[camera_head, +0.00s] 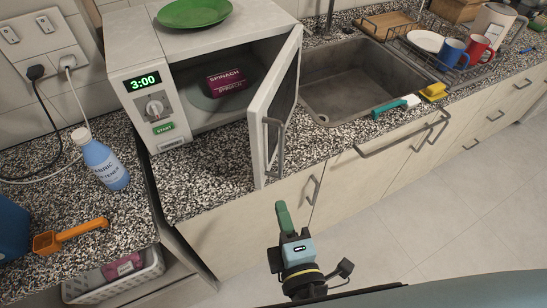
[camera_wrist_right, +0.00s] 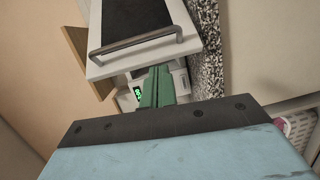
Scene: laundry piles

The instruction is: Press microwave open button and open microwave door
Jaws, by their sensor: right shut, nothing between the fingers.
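The white microwave (camera_head: 160,60) stands on the speckled counter. Its door (camera_head: 277,105) is swung wide open toward me, with a grey bar handle (camera_head: 273,140) on its outer face. The display reads 3:00, and a dial and green START button (camera_head: 164,128) sit below it. The open button (camera_head: 172,144) is a pale bar under START. My right gripper (camera_head: 283,218), with green fingers, is shut and empty in front of the cabinet, below and apart from the door. The right wrist view shows its fingers (camera_wrist_right: 157,88) and the door handle (camera_wrist_right: 135,43). My left gripper is out of view.
A spinach box (camera_head: 227,82) lies inside the microwave, and a green plate (camera_head: 194,12) rests on top. A blue bottle (camera_head: 105,162) and orange scoop (camera_head: 70,235) are at left. The sink (camera_head: 350,85) is at right. Floor is clear at lower right.

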